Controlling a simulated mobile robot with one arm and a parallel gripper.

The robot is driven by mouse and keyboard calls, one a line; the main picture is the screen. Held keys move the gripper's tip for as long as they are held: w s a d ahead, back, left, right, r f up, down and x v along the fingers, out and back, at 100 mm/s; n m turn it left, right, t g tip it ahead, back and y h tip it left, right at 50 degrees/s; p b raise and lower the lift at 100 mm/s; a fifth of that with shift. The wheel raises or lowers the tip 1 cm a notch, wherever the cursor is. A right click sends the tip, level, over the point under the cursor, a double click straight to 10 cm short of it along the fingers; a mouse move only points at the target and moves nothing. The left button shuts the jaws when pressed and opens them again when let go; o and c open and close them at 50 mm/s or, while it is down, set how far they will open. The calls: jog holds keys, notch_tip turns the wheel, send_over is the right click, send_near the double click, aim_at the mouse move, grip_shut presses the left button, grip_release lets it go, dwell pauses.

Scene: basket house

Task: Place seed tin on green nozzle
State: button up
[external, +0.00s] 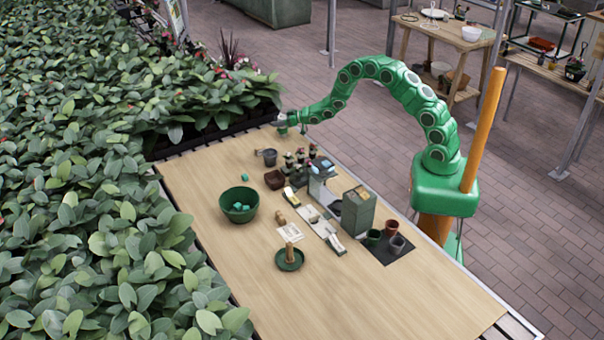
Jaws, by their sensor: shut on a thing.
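My gripper (283,123) is at the far end of the wooden table, near the plants, with my green arm arching over from the right. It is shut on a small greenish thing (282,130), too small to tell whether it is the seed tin. A group of small bottle-like or nozzle-like items (296,159) stands nearer the camera and slightly right of my gripper. I cannot tell which item is the green nozzle. A tall green box (358,210) stands right of the table's middle.
On the table (330,300) stand a green bowl (239,214) with teal pieces, a grey bucket (269,157), a brown pot (274,179), a green dish (289,265) with a wooden piece, and small pots (391,228) on a dark mat. The table's near end is clear. Dense plants (80,180) border its left.

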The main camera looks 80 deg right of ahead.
jog(key=shift+f, duration=0.1)
jog(key=o, duration=1.1)
jog(key=shift+o, duration=0.2)
jog(key=shift+r, duration=0.2)
jog(key=a+v, duration=0.1)
jog(key=v, duration=1.1)
jog(key=s+a+r+g+h, duration=0.2)
jog(key=s+a+r+g, duration=0.2)
jog(key=s+r, duration=0.25)
jog(key=s+a+r+g+h, duration=0.2)
jog(key=s+a+r+g, duration=0.15)
jog(key=s+r, duration=0.3)
jog(key=s+a+r+g+y, duration=0.1)
jog(key=s+a+r+g, duration=0.2)
jog(key=s, duration=1)
jog(key=s+a+r+g, duration=0.3)
jog(key=s+a, duration=0.5)
jog(key=s, duration=0.5)
jog(key=s+a+r+g+y, duration=0.1)
jog(key=s+a+r+g, duration=0.2)
jog(key=s, duration=1)
jog(key=a, duration=0.3)
jog(key=shift+a+m+y, duration=0.3)
jog(key=shift+m, duration=0.1)
